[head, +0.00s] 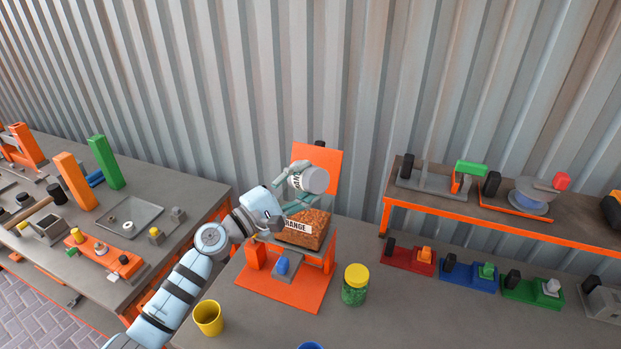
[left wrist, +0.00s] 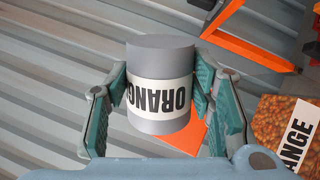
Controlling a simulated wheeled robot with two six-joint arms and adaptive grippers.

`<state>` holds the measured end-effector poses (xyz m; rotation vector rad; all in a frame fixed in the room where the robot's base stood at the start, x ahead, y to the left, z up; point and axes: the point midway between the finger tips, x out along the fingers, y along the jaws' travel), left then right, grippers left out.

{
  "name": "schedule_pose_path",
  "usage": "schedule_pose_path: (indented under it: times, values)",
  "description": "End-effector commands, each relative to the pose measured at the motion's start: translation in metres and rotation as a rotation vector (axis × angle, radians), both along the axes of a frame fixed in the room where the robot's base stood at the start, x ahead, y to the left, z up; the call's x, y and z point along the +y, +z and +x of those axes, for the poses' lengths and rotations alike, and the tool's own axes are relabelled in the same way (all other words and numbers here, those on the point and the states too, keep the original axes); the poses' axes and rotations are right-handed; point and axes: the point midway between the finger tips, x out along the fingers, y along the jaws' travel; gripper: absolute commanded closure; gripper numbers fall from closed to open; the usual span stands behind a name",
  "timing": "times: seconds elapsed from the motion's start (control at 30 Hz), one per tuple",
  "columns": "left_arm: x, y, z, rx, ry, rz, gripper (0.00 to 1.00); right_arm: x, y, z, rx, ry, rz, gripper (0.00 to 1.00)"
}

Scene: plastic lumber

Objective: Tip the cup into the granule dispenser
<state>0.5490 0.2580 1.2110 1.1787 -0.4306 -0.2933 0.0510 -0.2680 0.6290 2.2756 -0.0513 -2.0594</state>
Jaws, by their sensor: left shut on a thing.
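My left gripper (head: 298,188) is shut on a grey cup (head: 315,181) with a white ORANGE label. The cup is tilted over on its side, above and slightly behind the granule dispenser, apart from it. In the left wrist view, the cup (left wrist: 162,55) sits between the teal fingers. Its inside is hidden, and no falling granules show. The dispenser's clear bin (head: 318,222), also labelled ORANGE, holds orange-brown granules on an orange stand (head: 283,293). Part of the bin shows at the right of the left wrist view (left wrist: 285,110). My right gripper is out of view.
A yellow cup (head: 208,317) and a yellow-lidded jar of green granules (head: 355,285) stand near the dispenser. An orange panel (head: 321,160) rises behind it. Side benches hold tools and coloured fixtures. Bare tabletop lies right of the jar.

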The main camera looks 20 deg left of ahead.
Motion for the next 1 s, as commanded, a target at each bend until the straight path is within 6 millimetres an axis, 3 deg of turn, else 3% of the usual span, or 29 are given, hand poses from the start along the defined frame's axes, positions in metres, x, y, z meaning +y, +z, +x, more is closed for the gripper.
schedule_pose_path:
  times: [0.13,0.3,0.77,0.9,1.0]
  values:
    - [-0.001,-0.003,-0.001,-0.016,-0.001,0.032,0.81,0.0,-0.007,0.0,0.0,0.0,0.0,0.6]
    - [-0.01,-0.022,-0.006,-0.143,-0.004,0.288,0.81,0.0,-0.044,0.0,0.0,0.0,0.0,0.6]
    - [-0.024,-0.029,-0.013,-0.366,-0.004,0.73,0.81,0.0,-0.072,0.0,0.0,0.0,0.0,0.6]
    - [-0.034,-0.024,-0.018,-0.561,-0.002,1.12,0.81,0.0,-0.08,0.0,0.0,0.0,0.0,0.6]
    - [-0.037,-0.016,-0.019,-0.654,-0.001,1.304,0.81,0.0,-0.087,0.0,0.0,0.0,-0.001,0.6]
